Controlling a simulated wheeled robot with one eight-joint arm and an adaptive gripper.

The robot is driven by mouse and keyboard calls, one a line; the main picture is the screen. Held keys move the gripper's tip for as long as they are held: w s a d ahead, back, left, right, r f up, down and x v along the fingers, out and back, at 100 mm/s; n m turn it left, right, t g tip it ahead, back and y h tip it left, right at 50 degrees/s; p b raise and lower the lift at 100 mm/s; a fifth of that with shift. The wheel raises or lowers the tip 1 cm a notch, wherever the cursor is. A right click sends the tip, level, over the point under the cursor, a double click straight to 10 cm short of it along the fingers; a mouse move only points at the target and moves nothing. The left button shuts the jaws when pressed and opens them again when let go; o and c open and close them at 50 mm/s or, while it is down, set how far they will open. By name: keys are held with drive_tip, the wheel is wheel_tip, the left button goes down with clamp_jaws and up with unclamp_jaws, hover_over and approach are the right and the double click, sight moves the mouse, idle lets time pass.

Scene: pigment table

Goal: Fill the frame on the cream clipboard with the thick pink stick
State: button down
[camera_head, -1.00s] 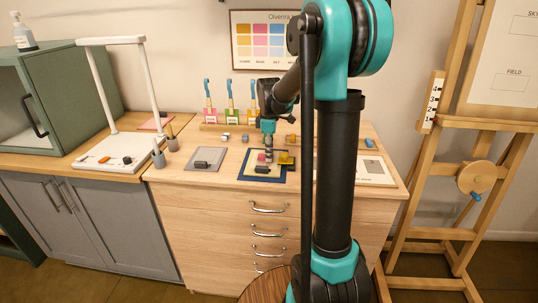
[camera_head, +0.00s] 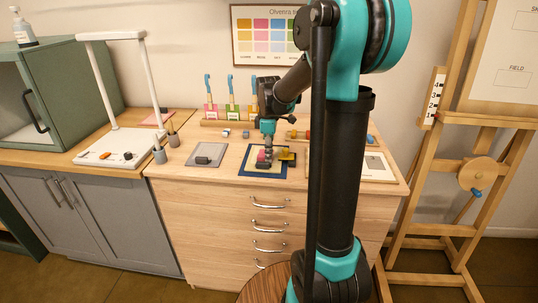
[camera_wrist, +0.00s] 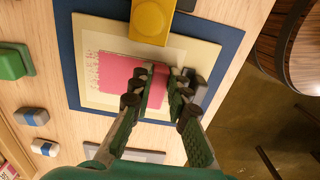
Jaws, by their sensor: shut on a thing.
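The cream clipboard (camera_wrist: 100,35) lies on a larger blue board (camera_wrist: 68,60), filling most of the wrist view; in the head view it is partly behind my gripper (camera_head: 266,150). A pale sheet on it carries a large, solid pink patch (camera_wrist: 112,75) with a ragged left edge. My gripper, which also shows in the wrist view (camera_wrist: 170,95), is shut over the patch's right part. The held stick is mostly hidden between the fingers; some pink shows at their tips in the head view. Whether it touches the sheet I cannot tell.
A yellow block (camera_wrist: 150,20) sits on the clipboard's edge, and a dark grey block (camera_wrist: 196,84) is close beside my fingers. A green block (camera_wrist: 12,62) and small blocks lie outside the board. A grey board (camera_head: 205,150) is on the left; a white lamp stand (camera_head: 102,80) is farther left.

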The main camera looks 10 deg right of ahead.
drive_tip(key=shift+w+d+r, duration=0.1)
drive_tip(key=shift+w+d, duration=0.15)
drive_tip(key=shift+w, duration=0.55)
drive_tip(key=shift+w+d, duration=0.25)
drive_tip(key=shift+w, duration=0.55)
wheel_tip(320, 180, up, 7)
idle(0.3)
